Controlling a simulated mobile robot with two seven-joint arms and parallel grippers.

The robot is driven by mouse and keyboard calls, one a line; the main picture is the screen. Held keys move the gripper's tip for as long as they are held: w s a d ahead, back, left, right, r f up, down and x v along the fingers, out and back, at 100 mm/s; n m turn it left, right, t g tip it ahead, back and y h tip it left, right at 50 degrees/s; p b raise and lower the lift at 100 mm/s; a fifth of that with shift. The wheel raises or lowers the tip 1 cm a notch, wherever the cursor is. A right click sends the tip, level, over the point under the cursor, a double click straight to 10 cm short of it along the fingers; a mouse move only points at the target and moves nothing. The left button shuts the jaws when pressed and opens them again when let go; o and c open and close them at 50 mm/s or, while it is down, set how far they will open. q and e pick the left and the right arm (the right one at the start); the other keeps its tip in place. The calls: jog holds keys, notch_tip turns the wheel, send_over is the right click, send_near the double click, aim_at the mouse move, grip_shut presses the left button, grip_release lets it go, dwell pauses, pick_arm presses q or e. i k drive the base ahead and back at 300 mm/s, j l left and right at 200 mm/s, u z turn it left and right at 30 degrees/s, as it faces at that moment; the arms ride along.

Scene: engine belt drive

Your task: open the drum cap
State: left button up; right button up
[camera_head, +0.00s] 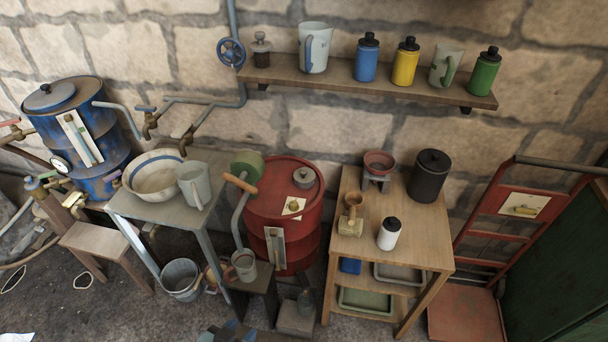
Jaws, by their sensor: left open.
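A red drum (265,205) stands on the floor near the middle, behind a small dark stand. A small grey round cap (304,178) with a knob sits on its top, toward the right rim. A blue drum (98,140) at the far left also has a grey round lid (50,97) with a knob on its top. Both caps look seated. My left gripper (231,331) shows only in part at the bottom edge, low in front of the red drum and well apart from both caps. It is open, with nothing visible in it. My right gripper is not in view.
A grey table (150,212) with a bowl and mug stands left of the red drum. A wooden shelf table (425,250) stands close on its right. A green-ended crank handle (241,183) is at the drum's left. A wall shelf (350,82) holds mugs and bottles above.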

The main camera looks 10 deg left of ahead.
aim_at(303, 176)
jog(key=i+j+u, duration=0.15)
jog(key=j+u, duration=0.2)
jog(key=i+j+u, duration=0.15)
jog(key=u, duration=0.2)
jog(key=i+j+u, duration=0.2)
jog(key=u, duration=0.15)
